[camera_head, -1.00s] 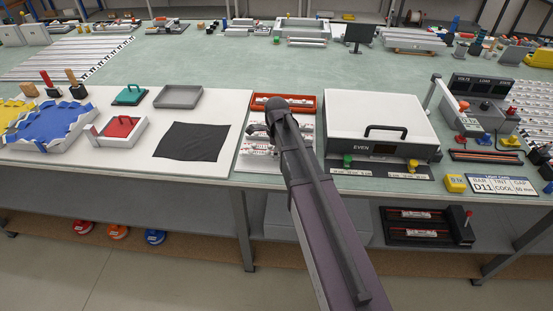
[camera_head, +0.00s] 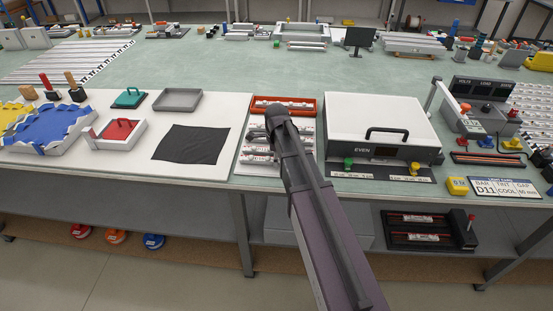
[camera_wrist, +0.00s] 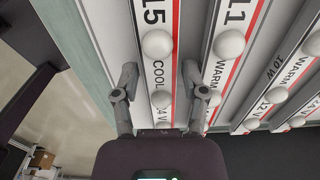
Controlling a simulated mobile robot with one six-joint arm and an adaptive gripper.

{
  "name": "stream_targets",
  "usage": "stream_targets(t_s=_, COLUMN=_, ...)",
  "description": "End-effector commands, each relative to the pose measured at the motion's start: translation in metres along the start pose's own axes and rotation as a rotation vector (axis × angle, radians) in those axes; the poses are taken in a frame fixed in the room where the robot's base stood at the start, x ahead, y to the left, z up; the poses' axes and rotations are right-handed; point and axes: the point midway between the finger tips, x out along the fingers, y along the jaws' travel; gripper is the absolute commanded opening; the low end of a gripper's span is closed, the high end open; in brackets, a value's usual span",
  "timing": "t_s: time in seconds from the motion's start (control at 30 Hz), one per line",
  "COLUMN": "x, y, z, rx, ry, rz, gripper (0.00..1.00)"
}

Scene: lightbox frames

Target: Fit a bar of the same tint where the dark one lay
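A card (camera_head: 502,188) reads BAR D11, TINT COOL, GAP 60 mm.
A red tray (camera_head: 257,106) with bars lies behind the rack. A black cloth (camera_head: 190,144) lies flat on the left. A meter panel (camera_head: 485,100) stands right of the lightbox. A dark holder (camera_head: 400,246) with bars sits on the lower shelf.

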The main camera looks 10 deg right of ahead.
Motion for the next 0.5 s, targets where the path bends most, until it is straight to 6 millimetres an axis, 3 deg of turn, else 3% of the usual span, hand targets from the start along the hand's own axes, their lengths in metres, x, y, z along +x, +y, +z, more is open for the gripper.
stream_targets(t_s=0.5, x=-0.012, y=0.0, z=0.0, rx=0.0, ry=0.0, rz=0.0, gripper=0.56)
